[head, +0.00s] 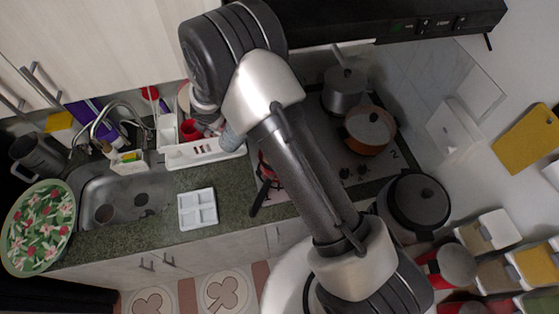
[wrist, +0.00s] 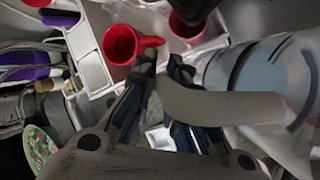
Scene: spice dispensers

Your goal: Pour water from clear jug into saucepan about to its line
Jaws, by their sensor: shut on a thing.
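The clear jug (head: 232,138) stands by the white rack at the back of the counter, beside the stove, partly hidden by my arm. In the wrist view the jug's bluish clear body (wrist: 265,75) fills the right side, and its pale handle (wrist: 225,107) reaches between my fingers. My gripper (wrist: 157,92) is shut on that handle. In the head view my wrist hides most of the gripper. A red saucepan (head: 267,172) with a dark handle sits at the stove's left front, mostly hidden behind my arm. Its inside and line cannot be seen.
The white rack (head: 205,152) holds red cups (wrist: 122,43) close to my fingers. A grey lidded pot (head: 345,90) and a copper lidded pot (head: 370,130) stand on the stove. A white divided tray (head: 198,208) lies on the counter by the sink (head: 128,187).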

